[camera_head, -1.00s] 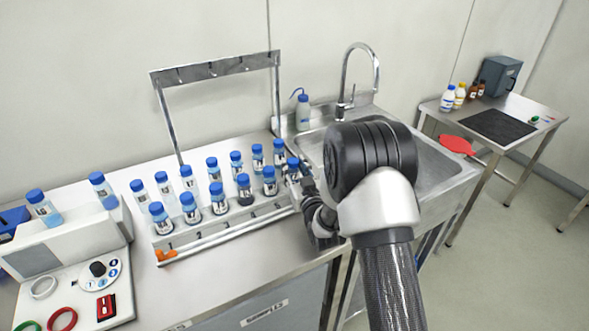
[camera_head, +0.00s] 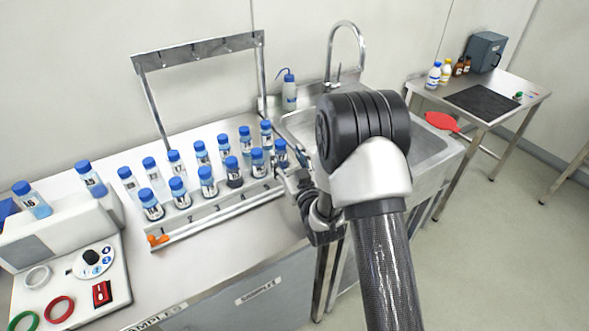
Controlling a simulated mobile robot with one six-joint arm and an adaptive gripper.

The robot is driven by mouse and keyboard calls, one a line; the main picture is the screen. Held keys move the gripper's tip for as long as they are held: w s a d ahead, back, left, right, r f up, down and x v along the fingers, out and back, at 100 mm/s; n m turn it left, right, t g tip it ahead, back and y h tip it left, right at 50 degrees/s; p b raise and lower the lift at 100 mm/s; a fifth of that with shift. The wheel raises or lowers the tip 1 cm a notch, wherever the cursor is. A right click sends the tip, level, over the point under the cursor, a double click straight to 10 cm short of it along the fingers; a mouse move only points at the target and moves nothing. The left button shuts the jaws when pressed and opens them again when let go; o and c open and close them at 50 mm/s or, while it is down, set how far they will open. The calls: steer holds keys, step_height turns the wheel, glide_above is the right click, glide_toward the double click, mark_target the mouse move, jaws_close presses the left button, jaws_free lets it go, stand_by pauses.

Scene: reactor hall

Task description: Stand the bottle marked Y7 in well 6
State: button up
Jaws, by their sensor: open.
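A metal rack (camera_head: 215,218) on the bench holds two rows of blue-capped bottles with clear to bluish bodies and small labels. I cannot read Y7 on any of them. Numbers run along the rack's front rail, too small to read surely; the right end of the rail is partly hidden by my gripper, and I cannot make out well 6. My gripper (camera_head: 288,177) is open at the right end of the rack, beside the rightmost blue-capped bottle (camera_head: 280,151). I cannot tell whether its fingers are around that bottle.
A white machine (camera_head: 62,240) at left carries two blue-capped bottles (camera_head: 32,199), with rings and a dial in front. A hook frame (camera_head: 200,47) stands behind the rack. A wash bottle (camera_head: 289,92) and sink (camera_head: 430,150) lie right. A side table (camera_head: 520,85) is farther off.

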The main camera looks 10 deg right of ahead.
steer(key=s, duration=0.7)
steer(key=s+d+r+g+h, duration=0.2)
steer(key=s+r+g, duration=0.4)
steer(key=r, duration=0.4)
steer(key=s+r+g, duration=0.2)
steer(key=s+g, duration=0.1)
steer(key=s, duration=1.1)
steer(key=s+a+r+m+g, duration=0.1)
steer(key=s+g, duration=0.3)
steer(key=s, duration=0.9)
steer(key=shift+s+a+r+p, duration=0.3)
steer(key=shift+s+r+p, duration=0.05)
steer(key=shift+s+r, duration=0.05)
